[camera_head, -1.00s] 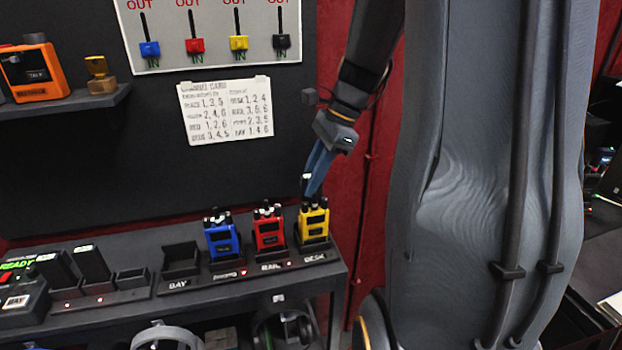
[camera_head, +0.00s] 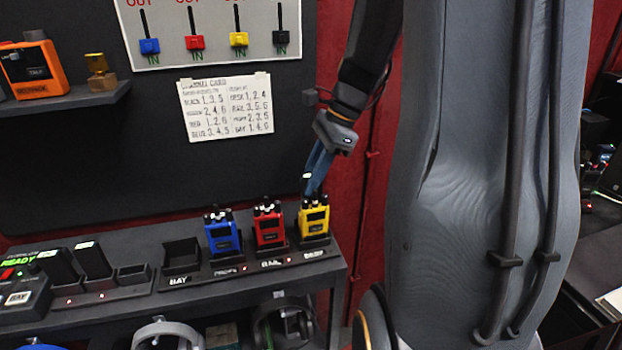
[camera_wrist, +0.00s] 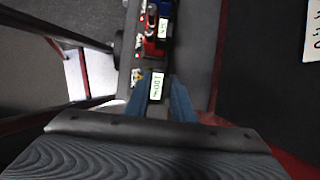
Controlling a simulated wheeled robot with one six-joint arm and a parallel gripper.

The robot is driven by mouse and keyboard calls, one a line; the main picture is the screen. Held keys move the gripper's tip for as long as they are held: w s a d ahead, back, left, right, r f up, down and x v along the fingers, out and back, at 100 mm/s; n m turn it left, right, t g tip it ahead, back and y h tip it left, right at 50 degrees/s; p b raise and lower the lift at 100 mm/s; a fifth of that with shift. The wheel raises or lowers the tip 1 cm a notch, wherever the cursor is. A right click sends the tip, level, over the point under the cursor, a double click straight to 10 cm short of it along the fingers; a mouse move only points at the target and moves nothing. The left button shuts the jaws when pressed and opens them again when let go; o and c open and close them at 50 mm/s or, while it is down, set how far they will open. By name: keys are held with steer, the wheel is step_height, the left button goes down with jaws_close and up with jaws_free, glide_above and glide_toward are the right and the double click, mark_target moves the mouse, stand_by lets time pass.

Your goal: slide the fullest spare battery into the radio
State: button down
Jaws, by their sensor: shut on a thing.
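The yellow radio (camera_head: 314,221) stands upright in the right-hand holder of the desk rack, marked by a small label. My gripper (camera_head: 312,188) points down just over its top. In the wrist view my gripper (camera_wrist: 160,90) is shut on a battery (camera_wrist: 157,87) whose lit display seems to read 100%. The battery's pale top also shows in the head view (camera_head: 307,176). Its lower end is hidden, so I cannot tell how far it sits in the radio. Two dark spare batteries (camera_head: 58,264) (camera_head: 94,260) stand in the charger at left, beside an empty slot (camera_head: 133,272).
A red radio (camera_head: 269,226) and a blue radio (camera_head: 222,234) stand close left of the yellow one, then an empty holder labelled BAY (camera_head: 181,255). A printed card (camera_head: 225,106) hangs on the dark wall. A device reading READY (camera_head: 25,290) is at far left.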

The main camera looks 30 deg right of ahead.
steer(key=c, duration=1.4)
jaws_free()
steer(key=shift+c, duration=0.2)
steer(key=shift+r, duration=0.1)
